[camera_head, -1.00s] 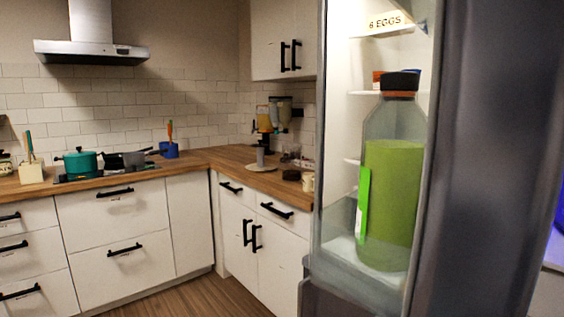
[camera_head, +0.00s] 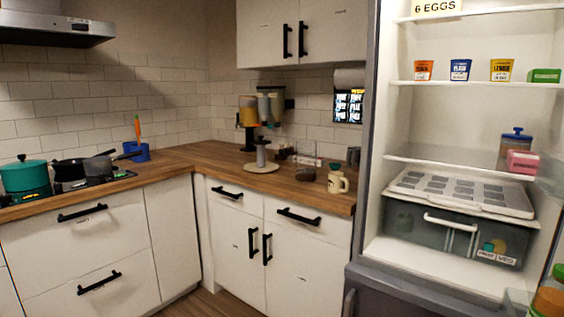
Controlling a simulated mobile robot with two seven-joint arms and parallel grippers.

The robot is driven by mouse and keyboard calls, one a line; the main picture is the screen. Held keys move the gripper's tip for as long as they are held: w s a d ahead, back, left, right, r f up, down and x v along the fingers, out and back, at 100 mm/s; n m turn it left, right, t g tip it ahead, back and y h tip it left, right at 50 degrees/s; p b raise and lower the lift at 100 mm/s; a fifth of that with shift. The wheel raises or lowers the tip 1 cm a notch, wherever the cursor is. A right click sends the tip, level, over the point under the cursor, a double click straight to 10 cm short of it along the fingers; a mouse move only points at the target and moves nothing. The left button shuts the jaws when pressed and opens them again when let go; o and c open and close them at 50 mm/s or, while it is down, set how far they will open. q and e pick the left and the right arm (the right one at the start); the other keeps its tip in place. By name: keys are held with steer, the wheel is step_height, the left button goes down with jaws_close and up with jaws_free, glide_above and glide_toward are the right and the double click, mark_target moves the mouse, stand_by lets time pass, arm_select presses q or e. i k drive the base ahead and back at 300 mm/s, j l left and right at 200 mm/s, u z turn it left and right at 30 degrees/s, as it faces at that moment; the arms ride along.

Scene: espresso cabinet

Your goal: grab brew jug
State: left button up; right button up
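A cream jug or mug (camera_head: 337,182) with a handle and a small dark label stands upright on the wooden counter, near its right end beside the fridge. Its label is too small to read, so I cannot tell for sure that it is the brew jug. A clear container (camera_head: 305,169) with dark contents stands just behind and left of it. Neither of my grippers shows in the head view.
The fridge (camera_head: 398,151) stands open at right, with small cartons, a lidded jar (camera_head: 514,146) and a drawer (camera_head: 452,232). Bottles (camera_head: 547,303) show at the lower right edge. A round stand (camera_head: 261,167) and dispensers (camera_head: 270,106) are on the counter (camera_head: 190,156). Pots (camera_head: 24,176) sit at left.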

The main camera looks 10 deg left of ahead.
mark_target(306, 150)
steer(key=j, duration=0.3)
steer(key=i+j+z, duration=0.1)
steer(key=i, duration=0.45)
steer(key=i+j, duration=0.3)
steer(key=i, duration=0.2)
steer(key=l+z, duration=0.05)
